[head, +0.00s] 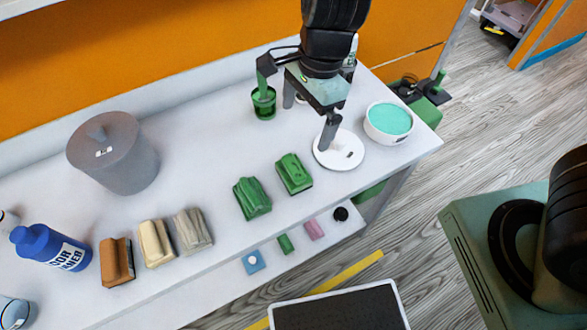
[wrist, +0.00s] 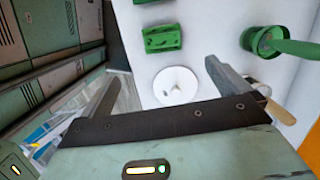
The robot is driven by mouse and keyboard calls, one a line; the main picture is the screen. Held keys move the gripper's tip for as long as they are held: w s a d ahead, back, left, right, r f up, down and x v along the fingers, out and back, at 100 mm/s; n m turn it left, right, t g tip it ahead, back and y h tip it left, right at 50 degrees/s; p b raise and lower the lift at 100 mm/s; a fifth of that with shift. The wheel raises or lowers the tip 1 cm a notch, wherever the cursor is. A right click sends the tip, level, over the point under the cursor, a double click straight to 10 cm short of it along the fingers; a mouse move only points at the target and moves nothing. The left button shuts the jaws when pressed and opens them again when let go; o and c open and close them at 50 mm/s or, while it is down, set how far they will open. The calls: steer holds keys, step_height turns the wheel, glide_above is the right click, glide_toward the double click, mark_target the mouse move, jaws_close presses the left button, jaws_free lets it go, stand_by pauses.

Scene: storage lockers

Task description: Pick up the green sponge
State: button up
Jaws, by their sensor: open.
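Two dark green block-shaped sponges lie side by side on the white shelf top in the head view: one on the left (head: 252,198) and one on the right (head: 294,174). In the wrist view one green sponge (wrist: 162,39) lies beyond the fingertips and another is cut off at the top edge (wrist: 148,2). My gripper (head: 307,126) is open and empty. It is above the shelf, behind the right sponge and near a white round disc (head: 347,156). In the wrist view my gripper (wrist: 160,72) has its fingers wide apart, with the disc (wrist: 175,87) showing between them.
Brown (head: 117,262), cream (head: 156,243) and grey-beige (head: 193,231) blocks lie left of the green sponges. A grey lidded bin (head: 128,165), a blue bottle (head: 52,248), a green cup (head: 264,103) and a teal-topped bowl (head: 388,121) stand around. A lower shelf holds small items.

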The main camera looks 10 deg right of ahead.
mark_target(294, 166)
steer(key=shift+m, duration=0.5)
steer(key=f, duration=0.4)
steer(key=a+f+b, duration=0.1)
steer(key=f, duration=0.7)
steer(key=shift+w+a, duration=0.15)
steer(key=shift+a, duration=0.1)
steer(key=shift+s+a+f+b, duration=0.15)
steer(key=shift+a+f, duration=0.05)
steer(key=shift+f, duration=0.75)
steer(key=shift+s+a+f+b, duration=0.15)
steer(key=shift+a+f, duration=0.05)
steer(key=shift+f, duration=0.7)
steer(key=shift+s+a+f+b, duration=0.15)
steer(key=shift+a+f, duration=0.05)
steer(key=shift+f, duration=0.75)
steer(key=c, duration=0.9)
